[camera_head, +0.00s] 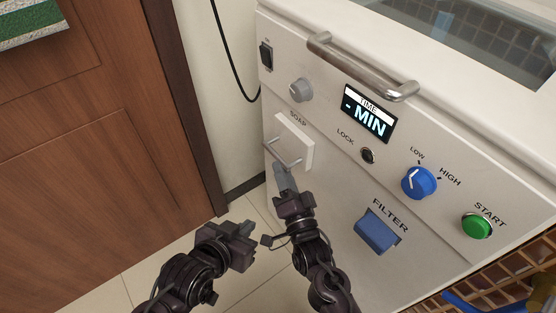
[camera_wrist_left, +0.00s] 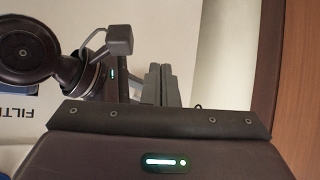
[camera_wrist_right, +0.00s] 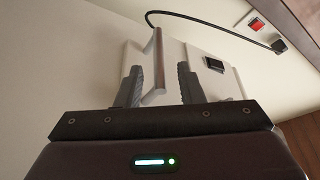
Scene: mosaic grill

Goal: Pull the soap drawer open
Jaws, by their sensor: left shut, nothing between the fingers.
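The soap drawer (camera_head: 301,138) is a white square front below the SOAP label on the white machine. Its metal bar handle (camera_head: 281,154) is on the front; the handle also shows in the right wrist view (camera_wrist_right: 155,62). My right gripper (camera_head: 284,179) is at the handle. In the right wrist view its fingers (camera_wrist_right: 158,88) are apart, one on each side of the bar, with the bar nearer the left finger. I cannot tell whether they touch it. My left gripper (camera_head: 246,234) is lower, shut and empty, away from the drawer; its closed fingers show in the left wrist view (camera_wrist_left: 160,85).
The machine's front has a grey knob (camera_head: 301,89), a display (camera_head: 369,115), a blue knob (camera_head: 419,183), a green start button (camera_head: 477,225) and a blue filter handle (camera_head: 377,231). A long metal handle (camera_head: 360,69) lies above. A wooden door (camera_head: 90,150) stands left.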

